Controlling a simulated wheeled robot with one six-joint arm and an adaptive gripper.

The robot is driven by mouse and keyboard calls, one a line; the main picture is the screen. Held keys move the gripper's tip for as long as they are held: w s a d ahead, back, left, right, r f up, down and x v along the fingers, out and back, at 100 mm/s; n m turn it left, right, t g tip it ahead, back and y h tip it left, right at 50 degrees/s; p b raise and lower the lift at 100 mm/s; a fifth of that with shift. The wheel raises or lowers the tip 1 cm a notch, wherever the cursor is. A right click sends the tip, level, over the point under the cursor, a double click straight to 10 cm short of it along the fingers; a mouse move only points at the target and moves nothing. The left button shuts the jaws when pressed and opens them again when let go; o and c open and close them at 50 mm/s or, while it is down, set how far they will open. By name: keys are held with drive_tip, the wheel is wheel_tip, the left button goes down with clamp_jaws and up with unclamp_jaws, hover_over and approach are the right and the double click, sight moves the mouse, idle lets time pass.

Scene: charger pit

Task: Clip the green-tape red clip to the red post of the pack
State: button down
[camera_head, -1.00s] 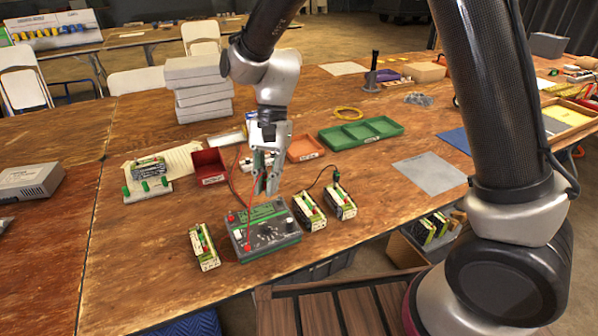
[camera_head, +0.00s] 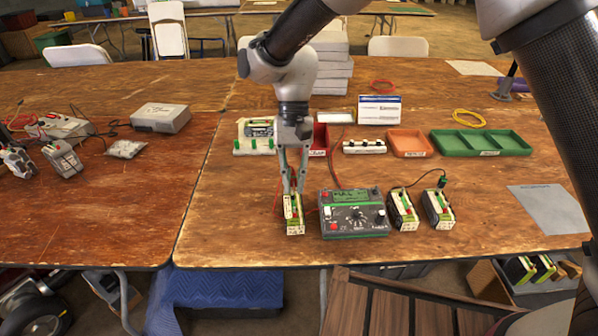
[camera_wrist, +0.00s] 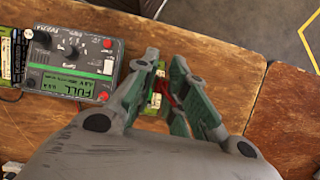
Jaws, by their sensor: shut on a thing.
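My gripper (camera_head: 295,188) points down directly above the left pack (camera_head: 294,222), a small green-and-cream block left of the grey charger (camera_head: 353,230). In the wrist view the gripper (camera_wrist: 165,88) is shut on the red clip (camera_wrist: 166,97), which shows between its green-padded fingers. The clip's tape is not clear. The pack lies mostly hidden behind the fingers in the wrist view; I cannot tell whether the clip touches its red post. The charger's screen (camera_wrist: 61,84) reads FULL in the wrist view.
Two more packs (camera_head: 402,212) (camera_head: 438,209) stand right of the charger, the farther one with a dark lead and green clip (camera_head: 441,181). Behind are a red bin (camera_head: 319,140), an orange tray (camera_head: 409,145) and a green tray (camera_head: 482,143). Bare table lies left of the left pack.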

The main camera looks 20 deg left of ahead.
drive_tip(key=shift+f, duration=0.15)
drive_tip(key=shift+f, duration=3.4)
drive_tip(key=shift+f, duration=0.2)
drive_tip(key=c, duration=1.4)
unclamp_jaws()
drive_tip(key=shift+o, duration=0.2)
drive_tip(key=shift+o, duration=1)
